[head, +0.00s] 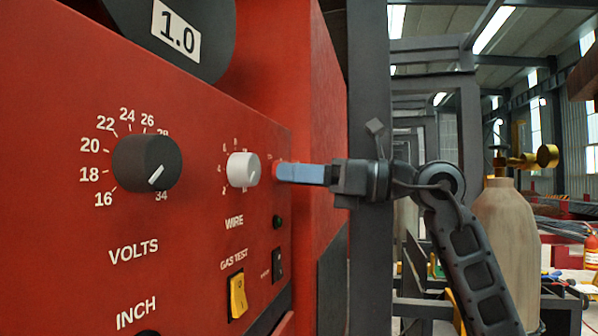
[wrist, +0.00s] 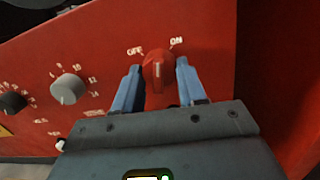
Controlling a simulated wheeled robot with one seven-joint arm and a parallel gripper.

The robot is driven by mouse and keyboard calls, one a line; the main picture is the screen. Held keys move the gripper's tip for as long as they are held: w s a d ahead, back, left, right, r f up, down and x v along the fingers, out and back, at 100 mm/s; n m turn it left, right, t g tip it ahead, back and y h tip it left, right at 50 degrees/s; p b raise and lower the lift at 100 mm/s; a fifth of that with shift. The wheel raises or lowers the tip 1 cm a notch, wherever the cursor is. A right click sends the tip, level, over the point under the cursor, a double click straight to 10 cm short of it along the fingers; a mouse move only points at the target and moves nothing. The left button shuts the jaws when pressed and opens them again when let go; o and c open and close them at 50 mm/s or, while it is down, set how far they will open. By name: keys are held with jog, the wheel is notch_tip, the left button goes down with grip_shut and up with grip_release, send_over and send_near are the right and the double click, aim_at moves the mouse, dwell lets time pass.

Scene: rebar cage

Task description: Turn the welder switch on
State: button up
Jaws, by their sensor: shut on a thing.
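The welder switch is a red knob (wrist: 158,84) on the red welder front, with the label OFF at its upper left and ON at its upper right. A pale mark on the knob points up between the two labels. My gripper (wrist: 158,68) has one blue finger on each side of the knob and is shut on it. In the head view my gripper (head: 279,172) reaches the panel's right edge from the right, and its fingers hide most of the switch.
The red welder panel (head: 200,215) also carries a black volts dial (head: 147,163), a white wire dial (head: 243,170) and a yellow gas test rocker (head: 238,295). A dark frame post (head: 369,80) stands just behind the welder. A gas cylinder (head: 505,235) stands at right.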

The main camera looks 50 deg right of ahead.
jog(key=shift+a+m+t+h+p, duration=0.1)
jog(key=shift+m+t+h+p, duration=0.25)
jog(key=shift+m+p, duration=2.2)
jog(key=shift+m+b, duration=0.45)
jog(key=shift+m, duration=0.3)
jog(key=o, duration=1.1)
jog(key=shift+c, duration=0.2)
jog(key=r+b+v, duration=0.1)
jog(key=b+v, duration=0.1)
jog(key=v, duration=0.5)
jog(key=shift+s+f, duration=0.45)
jog(key=shift+f, duration=0.1)
